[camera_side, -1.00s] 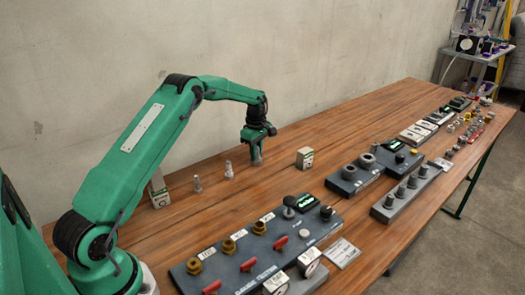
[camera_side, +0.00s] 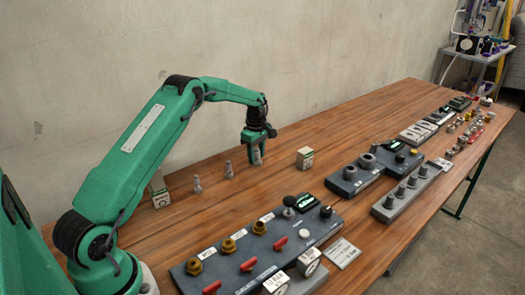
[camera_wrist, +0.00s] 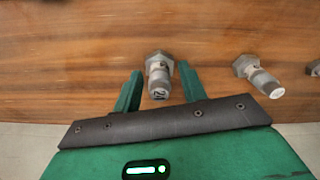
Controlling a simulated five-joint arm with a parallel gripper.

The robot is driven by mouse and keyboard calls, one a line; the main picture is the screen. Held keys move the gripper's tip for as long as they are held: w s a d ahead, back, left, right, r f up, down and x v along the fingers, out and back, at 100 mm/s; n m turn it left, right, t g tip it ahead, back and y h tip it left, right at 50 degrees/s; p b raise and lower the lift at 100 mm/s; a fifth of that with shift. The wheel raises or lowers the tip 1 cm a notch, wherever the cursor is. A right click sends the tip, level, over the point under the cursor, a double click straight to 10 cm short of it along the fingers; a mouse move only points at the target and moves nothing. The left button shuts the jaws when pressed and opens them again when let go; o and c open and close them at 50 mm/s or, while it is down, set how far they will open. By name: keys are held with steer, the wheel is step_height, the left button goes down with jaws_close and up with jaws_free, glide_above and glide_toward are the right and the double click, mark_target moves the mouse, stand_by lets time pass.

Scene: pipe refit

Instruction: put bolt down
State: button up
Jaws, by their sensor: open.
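My gripper (camera_side: 256,151) is at the far side of the wooden table, pointing down. In the wrist view my gripper (camera_wrist: 160,82) is open, with one green finger on each side of a grey metal bolt (camera_wrist: 159,72). Gaps show between the bolt and both fingers. The bolt (camera_side: 257,157) appears to stand upright on the table, partly hidden by the fingers in the side view. Its wide hex head is down and its narrow end, with a small pale label, points towards the wrist camera.
Two similar bolts, a nearer one (camera_side: 198,184) and a middle one (camera_side: 229,169), stand in a row to the left. A small box (camera_side: 304,157) stands to the right. A dark control panel (camera_side: 255,250) and a grey pegged block (camera_side: 406,194) lie in front.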

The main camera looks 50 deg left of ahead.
mark_target(257, 149)
step_height(257, 149, up, 12)
stand_by(0.7)
steer(key=shift+r, duration=0.1)
stand_by(0.3)
steer(key=s+d+r+m+t, duration=0.3)
steer(key=s+d+r+m, duration=0.8)
steer(key=s+d+r, duration=0.45)
steer(key=s+d+f+m+t, duration=0.1)
steer(key=s+d+f+m, duration=0.1)
steer(key=s, duration=0.7)
steer(key=s+d+f+m+t, duration=0.1)
steer(key=s+d+m, duration=0.4)
steer(key=s, duration=0.5)
steer(key=shift+d+f+m+t, duration=0.3)
steer(key=shift+f+m, duration=0.5)
steer(key=shift+m, duration=0.5)
